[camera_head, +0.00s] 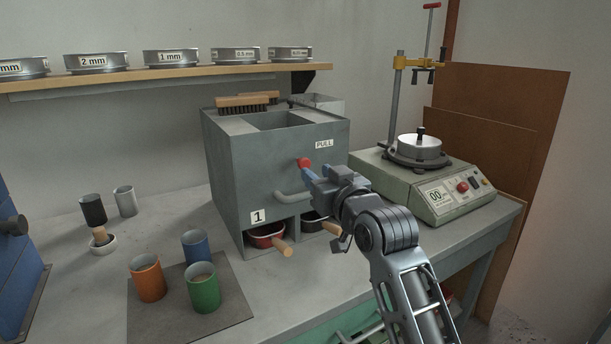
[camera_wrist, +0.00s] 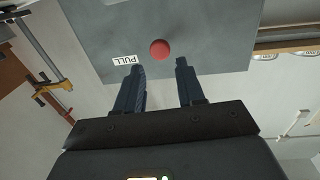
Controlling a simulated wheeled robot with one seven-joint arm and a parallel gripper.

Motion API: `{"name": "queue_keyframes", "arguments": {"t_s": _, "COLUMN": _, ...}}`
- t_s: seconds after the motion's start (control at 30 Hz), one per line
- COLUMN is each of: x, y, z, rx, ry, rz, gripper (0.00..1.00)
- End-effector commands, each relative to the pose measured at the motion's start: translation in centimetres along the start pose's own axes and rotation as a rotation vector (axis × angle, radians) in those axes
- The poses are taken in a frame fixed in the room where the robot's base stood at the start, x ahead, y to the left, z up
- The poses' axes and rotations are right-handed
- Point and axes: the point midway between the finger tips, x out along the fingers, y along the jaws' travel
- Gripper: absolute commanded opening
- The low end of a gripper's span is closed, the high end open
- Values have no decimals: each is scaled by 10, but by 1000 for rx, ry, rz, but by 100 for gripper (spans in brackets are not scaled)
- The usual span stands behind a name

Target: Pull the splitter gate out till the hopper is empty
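The splitter (camera_head: 245,165) is a grey box on the bench with an open hopper (camera_head: 280,121) on top. The hopper's visible inside is grey; its floor is hidden. A round red knob (camera_head: 304,162), the gate's by its place under the PULL label (camera_head: 324,144), sits on the front face. It also shows in the wrist view (camera_wrist: 160,49). My gripper (camera_head: 307,174) is at the front face, close to the knob. In the wrist view my gripper (camera_wrist: 159,68) is open and empty, with the knob just beyond and between its fingertips; I see no contact.
A red pan (camera_head: 265,238) and a dark pan (camera_head: 314,222) sit in the splitter's lower openings. Orange (camera_head: 148,280), blue (camera_head: 196,247) and green (camera_head: 203,290) cups stand left. A sieve shaker (camera_head: 430,190) stands right.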

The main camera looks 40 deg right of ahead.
Motion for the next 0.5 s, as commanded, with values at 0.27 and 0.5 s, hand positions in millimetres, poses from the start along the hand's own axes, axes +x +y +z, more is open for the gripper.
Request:
{"name": "queue_keyframes", "arguments": {"t_s": 0.27, "x": 32, "y": 0, "z": -2, "rx": 0, "ry": -1, "rz": 0, "gripper": 38}}
{"name": "queue_keyframes", "arguments": {"t_s": 0.5, "x": 66, "y": 0, "z": -1, "rx": 0, "ry": -1, "rz": 0, "gripper": 38}}
